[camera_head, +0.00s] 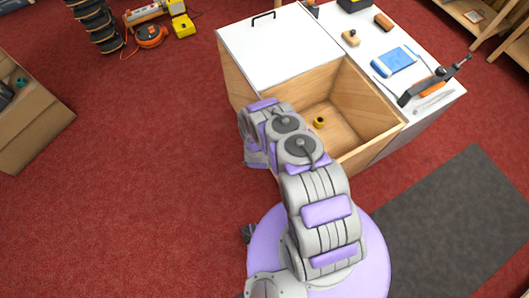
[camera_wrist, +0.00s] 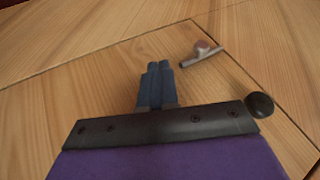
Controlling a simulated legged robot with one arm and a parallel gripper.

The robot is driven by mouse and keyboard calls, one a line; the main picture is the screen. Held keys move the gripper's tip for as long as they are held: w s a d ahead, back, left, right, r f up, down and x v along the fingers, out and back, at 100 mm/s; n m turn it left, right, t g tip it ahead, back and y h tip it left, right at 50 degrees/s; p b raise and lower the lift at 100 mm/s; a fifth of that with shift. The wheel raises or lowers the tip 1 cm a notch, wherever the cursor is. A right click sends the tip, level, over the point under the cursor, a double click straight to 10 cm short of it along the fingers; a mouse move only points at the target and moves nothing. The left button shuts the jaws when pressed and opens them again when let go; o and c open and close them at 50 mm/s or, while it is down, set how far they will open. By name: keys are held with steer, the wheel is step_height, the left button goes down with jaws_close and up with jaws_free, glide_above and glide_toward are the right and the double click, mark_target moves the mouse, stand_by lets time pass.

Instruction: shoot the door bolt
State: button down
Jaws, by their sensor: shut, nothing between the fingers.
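In the wrist view a small grey metal bolt (camera_wrist: 190,63) with a reddish round knob (camera_wrist: 202,46) sits on a pale wooden panel (camera_wrist: 90,75). It lies near the panel's dark edge seam. My gripper (camera_wrist: 159,66) has its two dark blue-grey fingers together, with nothing between them. The fingertips show just left of the bolt, with a narrow gap in the picture; I cannot tell the depth between them. A round black knob (camera_wrist: 260,105) is at the right, by the seam. In the head view my arm hides the gripper, and the bolt does not show.

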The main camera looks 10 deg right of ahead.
steer(key=shift+w+a+f+b, duration=0.15)
steer(key=shift+w+b, duration=0.1)
steer(key=shift+w, duration=0.55)
steer(key=shift+w+a+f+b, duration=0.1)
steer(key=shift+w+f+b, duration=0.15)
steer(key=shift+w, duration=0.5)
steer(key=shift+w+a+f+b, duration=0.1)
steer(key=shift+w+b, duration=0.2)
steer(key=shift+w, duration=0.5)
